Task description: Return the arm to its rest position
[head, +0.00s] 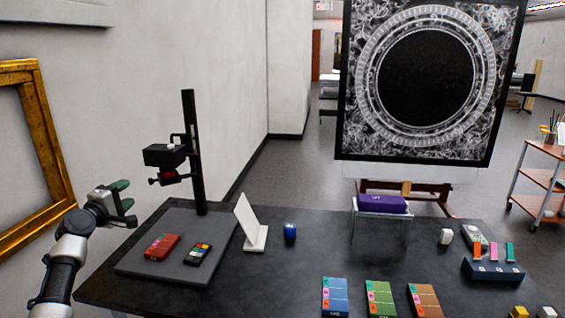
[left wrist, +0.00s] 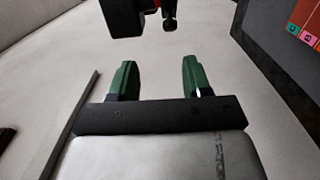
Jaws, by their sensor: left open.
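My left gripper (head: 126,201) is raised at the left of the head view, beside the dark table's left edge. Its green fingers are apart with nothing between them, and they also show in the left wrist view (left wrist: 157,80). My left arm comes up from the bottom left corner. A red box (head: 163,246) with coloured tabs lies on the grey base board of the black stand, to the right of and below the gripper; part of it shows at the top right of the left wrist view (left wrist: 305,25). My right gripper is not in view.
A black stand (head: 188,130) with a bracket rises right of the gripper. A gold frame (head: 50,150) leans on the wall at left. Coloured boxes line the front.

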